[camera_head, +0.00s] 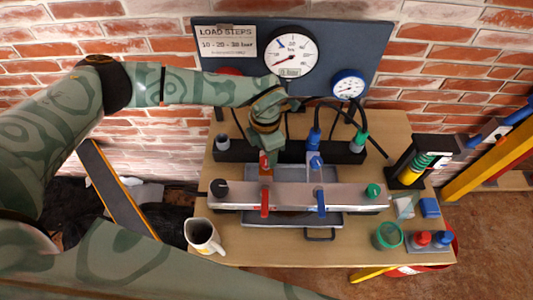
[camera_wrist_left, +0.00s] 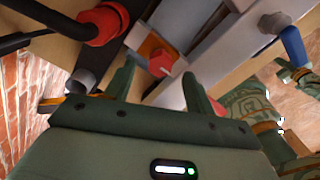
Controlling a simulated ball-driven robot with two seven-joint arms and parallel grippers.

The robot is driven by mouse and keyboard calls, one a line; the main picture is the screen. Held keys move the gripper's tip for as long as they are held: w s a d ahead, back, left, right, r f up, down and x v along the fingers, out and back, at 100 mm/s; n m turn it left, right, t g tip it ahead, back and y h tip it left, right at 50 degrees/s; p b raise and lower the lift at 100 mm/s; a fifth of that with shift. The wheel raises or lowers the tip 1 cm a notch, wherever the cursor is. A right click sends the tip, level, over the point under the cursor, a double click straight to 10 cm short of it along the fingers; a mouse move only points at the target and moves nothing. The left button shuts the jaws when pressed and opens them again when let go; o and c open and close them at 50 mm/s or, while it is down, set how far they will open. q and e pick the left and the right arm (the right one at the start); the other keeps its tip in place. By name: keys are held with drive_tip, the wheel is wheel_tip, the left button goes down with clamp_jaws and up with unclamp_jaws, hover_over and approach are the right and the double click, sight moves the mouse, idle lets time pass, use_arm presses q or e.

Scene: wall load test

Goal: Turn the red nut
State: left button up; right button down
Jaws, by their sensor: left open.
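The red nut (camera_wrist_left: 160,63) shows in the left wrist view, set against an orange-brown block on the pale metal rig. In the head view a red piece (camera_head: 264,160) shows just below my gripper, in line with the left red-handled valve. My left gripper (camera_head: 267,145) points down at the rig. In the left wrist view its two fingers (camera_wrist_left: 161,85) stand apart, one to either side of the nut's line, with nothing between them. The nut appears ahead of the fingertips; I cannot tell the exact gap.
A red lever (camera_head: 264,203) and a blue lever (camera_head: 321,202) stand at the rig's front. Hoses and a blue connector (camera_head: 314,138) are right of my gripper. A mug (camera_head: 203,237) stands front left, a green jar (camera_head: 387,235) front right. A gauge board (camera_head: 340,50) stands behind.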

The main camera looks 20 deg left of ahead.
sight(266, 158)
use_arm(q)
wheel_tip(266, 158, up, 13)
drive_tip(key=p, duration=0.1)
drive_tip(key=shift+r, duration=0.15)
drive_tip(key=shift+a, duration=0.1)
idle(0.3)
